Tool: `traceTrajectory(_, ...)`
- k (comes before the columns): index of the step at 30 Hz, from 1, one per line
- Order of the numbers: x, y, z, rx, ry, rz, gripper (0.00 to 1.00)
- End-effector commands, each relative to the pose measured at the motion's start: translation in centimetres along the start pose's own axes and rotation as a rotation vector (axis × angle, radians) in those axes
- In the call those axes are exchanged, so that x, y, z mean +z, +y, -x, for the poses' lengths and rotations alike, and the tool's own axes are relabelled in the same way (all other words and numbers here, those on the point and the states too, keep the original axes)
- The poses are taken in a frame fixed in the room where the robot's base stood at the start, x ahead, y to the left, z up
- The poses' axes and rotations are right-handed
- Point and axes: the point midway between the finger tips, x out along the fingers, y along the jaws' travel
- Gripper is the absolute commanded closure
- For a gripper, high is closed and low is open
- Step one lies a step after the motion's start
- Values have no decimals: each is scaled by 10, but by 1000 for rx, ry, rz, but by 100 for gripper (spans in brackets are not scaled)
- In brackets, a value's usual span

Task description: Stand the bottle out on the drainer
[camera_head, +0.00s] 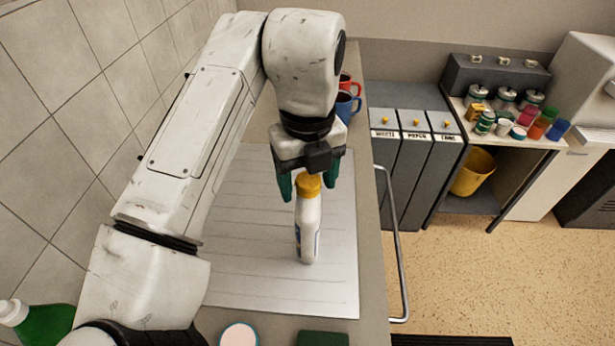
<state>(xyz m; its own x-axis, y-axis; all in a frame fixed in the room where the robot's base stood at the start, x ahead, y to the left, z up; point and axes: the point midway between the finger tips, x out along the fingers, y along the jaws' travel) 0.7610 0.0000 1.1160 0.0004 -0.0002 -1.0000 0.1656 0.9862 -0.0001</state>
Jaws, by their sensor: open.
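A white bottle (308,225) with a yellow cap stands upright on the grey ribbed drainer (255,270), towards its right side. My gripper (307,188) points down over the bottle. Its two green-tipped fingers are apart, one on each side of the yellow cap. I cannot tell whether either finger touches the cap. Part of the drainer is hidden behind my arm.
Red (347,83) and blue (346,106) mugs stand beyond the drainer. A metal rail (394,240) runs along the counter's right edge. A green bottle (42,322), a round lid (239,335) and a green block (322,339) lie near the front. The drainer's right front is clear.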

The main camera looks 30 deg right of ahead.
Motion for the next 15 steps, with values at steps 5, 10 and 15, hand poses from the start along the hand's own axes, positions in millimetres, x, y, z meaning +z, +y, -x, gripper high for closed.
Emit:
traceTrajectory(5,0,0,19,0,0,0,33)
traceTrajectory(10,0,0,45,0,-1,0,33)
traceTrajectory(15,0,0,75,0,0,-1,33)
